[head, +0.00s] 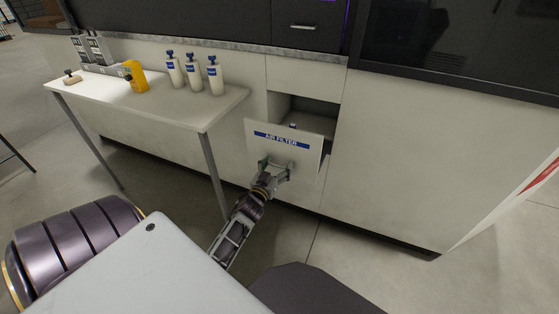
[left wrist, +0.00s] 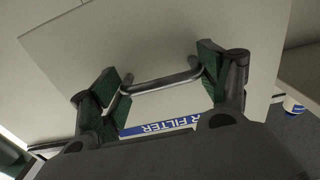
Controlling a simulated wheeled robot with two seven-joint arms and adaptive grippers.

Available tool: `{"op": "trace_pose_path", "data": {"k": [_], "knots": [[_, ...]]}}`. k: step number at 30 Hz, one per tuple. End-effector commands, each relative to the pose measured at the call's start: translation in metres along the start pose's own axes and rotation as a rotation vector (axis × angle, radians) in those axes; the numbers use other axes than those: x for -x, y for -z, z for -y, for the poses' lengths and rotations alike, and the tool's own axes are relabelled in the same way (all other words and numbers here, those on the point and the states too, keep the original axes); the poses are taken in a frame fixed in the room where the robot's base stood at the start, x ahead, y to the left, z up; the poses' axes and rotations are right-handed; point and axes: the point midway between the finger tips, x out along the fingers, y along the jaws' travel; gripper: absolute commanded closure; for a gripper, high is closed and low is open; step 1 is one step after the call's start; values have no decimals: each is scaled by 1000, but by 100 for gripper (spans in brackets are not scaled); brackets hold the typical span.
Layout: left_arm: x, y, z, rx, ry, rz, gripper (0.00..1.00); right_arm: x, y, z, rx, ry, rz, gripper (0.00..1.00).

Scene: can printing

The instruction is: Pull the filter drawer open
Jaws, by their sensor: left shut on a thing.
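The filter drawer (head: 312,146) has a pale front with a blue "AIR FILTER" label and stands out from the white cabinet, its inside partly showing. My left gripper (head: 273,168) is at the lower part of the drawer front, shut on its handle. In the left wrist view, the metal bar handle (left wrist: 160,83) lies between the green-padded fingers of the left gripper (left wrist: 160,88), with the drawer front (left wrist: 130,40) behind it. A small bottle-like thing (left wrist: 292,105) shows at the right of that view. My right gripper is not in view.
A white side table (head: 215,108) stands left of the drawer, its near leg close to my left arm. It bears several white bottles (head: 192,80) with blue caps and a yellow container (head: 137,77). Open floor (head: 290,235) lies before the cabinet.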

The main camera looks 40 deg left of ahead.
Motion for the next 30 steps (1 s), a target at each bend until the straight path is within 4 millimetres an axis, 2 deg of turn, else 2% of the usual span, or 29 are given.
{"op": "trace_pose_path", "data": {"k": [13, 14, 15, 18, 27, 30], "knots": [[2, 4, 0, -1, -1, -7, 66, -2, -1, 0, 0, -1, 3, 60], [2, 4, 0, -1, -1, -7, 20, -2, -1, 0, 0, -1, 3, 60], [2, 4, 0, -1, -1, -7, 15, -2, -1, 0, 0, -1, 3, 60], [2, 4, 0, 0, -1, -8, 4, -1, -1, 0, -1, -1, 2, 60], [8, 4, 0, 1, -1, -7, 4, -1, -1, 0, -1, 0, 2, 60], [14, 2, -1, 2, -2, -6, 0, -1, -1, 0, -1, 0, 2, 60]]}}
